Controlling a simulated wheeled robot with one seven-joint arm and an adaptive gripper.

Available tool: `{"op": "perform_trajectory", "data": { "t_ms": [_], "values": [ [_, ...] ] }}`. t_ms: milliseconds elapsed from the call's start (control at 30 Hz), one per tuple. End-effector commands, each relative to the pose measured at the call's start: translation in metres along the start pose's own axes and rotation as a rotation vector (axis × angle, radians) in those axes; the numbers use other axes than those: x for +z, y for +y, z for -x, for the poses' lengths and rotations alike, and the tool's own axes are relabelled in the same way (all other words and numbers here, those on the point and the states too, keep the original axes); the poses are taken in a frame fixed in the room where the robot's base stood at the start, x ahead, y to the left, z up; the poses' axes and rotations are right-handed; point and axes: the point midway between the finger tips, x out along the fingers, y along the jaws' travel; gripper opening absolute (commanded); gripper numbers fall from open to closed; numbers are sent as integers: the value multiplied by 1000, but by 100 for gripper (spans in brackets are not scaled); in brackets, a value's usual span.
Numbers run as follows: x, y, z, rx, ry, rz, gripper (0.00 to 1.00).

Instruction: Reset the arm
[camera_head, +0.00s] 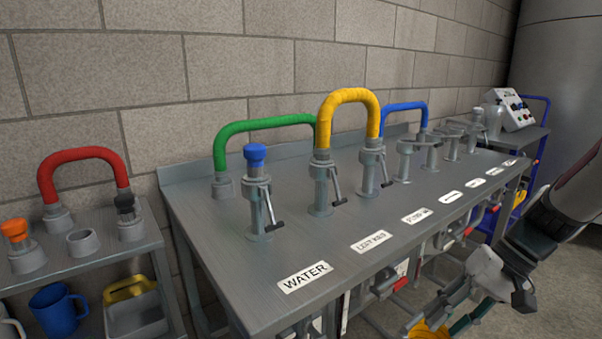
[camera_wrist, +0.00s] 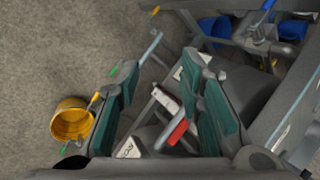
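My gripper (camera_head: 440,314) hangs at the lower right of the head view, pointing down beside the front edge of the metal bench (camera_head: 330,247). In the wrist view my gripper (camera_wrist: 165,85) has its two green-padded fingers apart. Nothing is held between them. Beyond the gap, a red-ended lever (camera_wrist: 178,132) and grey fittings show, apparently below the bench. A yellow bucket (camera_wrist: 72,120) stands on the floor to the left of the fingers.
The bench carries green (camera_head: 265,124), yellow (camera_head: 347,98) and blue (camera_head: 404,106) hoses on metal posts. Valves hang under its front. A low shelf (camera_head: 105,262) with a red hose (camera_head: 82,156) stands left. A control box (camera_head: 510,108) sits on a blue cart behind right.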

Motion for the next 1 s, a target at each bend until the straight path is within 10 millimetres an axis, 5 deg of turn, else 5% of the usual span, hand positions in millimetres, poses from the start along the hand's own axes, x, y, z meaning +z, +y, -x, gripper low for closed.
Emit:
{"op": "perform_trajectory", "data": {
  "t_ms": [200, 400, 700, 1000],
  "values": [
    [66, -54, 22, 149, -43, 63, 34],
    [131, -80, 35, 279, -51, 101, 34],
    [216, -83, 46, 437, -6, 133, 34],
    [259, -68, 49, 516, 52, 144, 34]
  ]
}}
